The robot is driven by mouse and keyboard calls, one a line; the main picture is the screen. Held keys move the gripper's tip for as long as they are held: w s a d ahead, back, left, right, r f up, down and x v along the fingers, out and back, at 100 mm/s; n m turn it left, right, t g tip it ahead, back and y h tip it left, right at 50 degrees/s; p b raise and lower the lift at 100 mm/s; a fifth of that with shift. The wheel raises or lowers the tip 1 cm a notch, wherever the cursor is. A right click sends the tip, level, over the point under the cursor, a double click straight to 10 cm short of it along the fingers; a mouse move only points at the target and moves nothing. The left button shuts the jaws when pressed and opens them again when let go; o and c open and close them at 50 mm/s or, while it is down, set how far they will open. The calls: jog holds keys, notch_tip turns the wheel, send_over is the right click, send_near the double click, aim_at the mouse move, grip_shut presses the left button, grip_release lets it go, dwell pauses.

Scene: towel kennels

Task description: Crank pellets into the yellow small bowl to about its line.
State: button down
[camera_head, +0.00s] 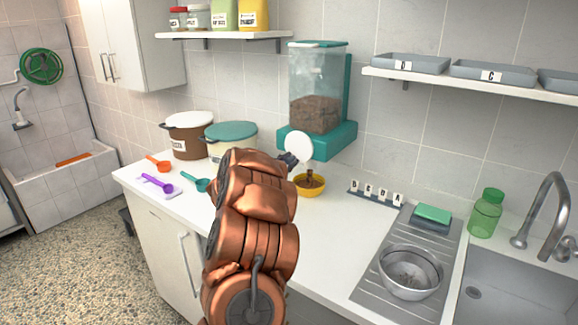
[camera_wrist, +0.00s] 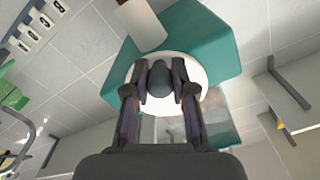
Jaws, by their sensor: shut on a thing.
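The teal dispenser (camera_head: 318,90) stands against the wall at the back of the counter, its clear hopper partly filled with brown pellets. My gripper (camera_head: 288,160) is at the dispenser's front, mostly hidden behind my copper arm in the head view. In the wrist view my gripper (camera_wrist: 160,82) is shut on the dark crank knob (camera_wrist: 160,80) in front of the white disc (camera_wrist: 197,72). The yellow small bowl (camera_head: 310,190) sits on the counter below the disc, with brown pellets in it. Its line cannot be made out.
Two lidded tubs, brown (camera_head: 187,135) and teal-lidded (camera_head: 230,138), stand left of the dispenser. Orange (camera_head: 160,164), purple (camera_head: 157,183) and teal (camera_head: 196,182) scoops lie in front. A lettered rack (camera_head: 375,196), a steel bowl (camera_head: 410,270) and the sink (camera_head: 510,290) are at right.

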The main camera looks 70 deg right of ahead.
jog(key=c, duration=1)
grip_release()
jog(key=shift+o, duration=0.2)
jog(key=shift+a, duration=0.1)
jog(key=v, duration=1.2)
